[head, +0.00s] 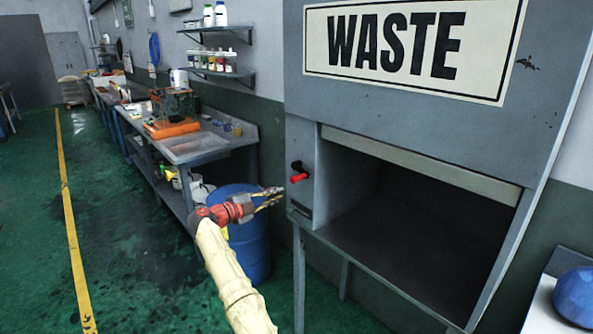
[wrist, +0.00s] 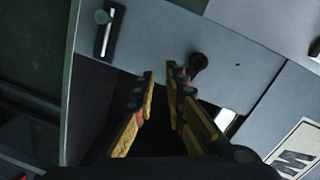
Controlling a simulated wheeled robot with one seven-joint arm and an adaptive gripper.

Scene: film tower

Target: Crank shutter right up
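A grey cabinet (head: 420,110) marked WASTE stands at the right of the head view. The pale lower edge of its shutter (head: 420,166) crosses the top of the opening, and the opening below is dark and clear. The crank (head: 300,174), with a black hub and red handle, sits on the cabinet's left front post. My gripper (head: 281,196) is just left of and below the crank, apparently empty. In the wrist view my gripper (wrist: 160,72) has its yellow fingers apart, with the black crank hub (wrist: 197,64) beside the right fingertip. The handle is mostly hidden there, so contact is unclear.
A blue barrel (head: 248,245) stands behind my gripper, left of the cabinet. A workbench with a sink (head: 195,147) runs along the wall. A blue round object (head: 577,295) lies at the lower right. The green floor (head: 130,250) at the left is open.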

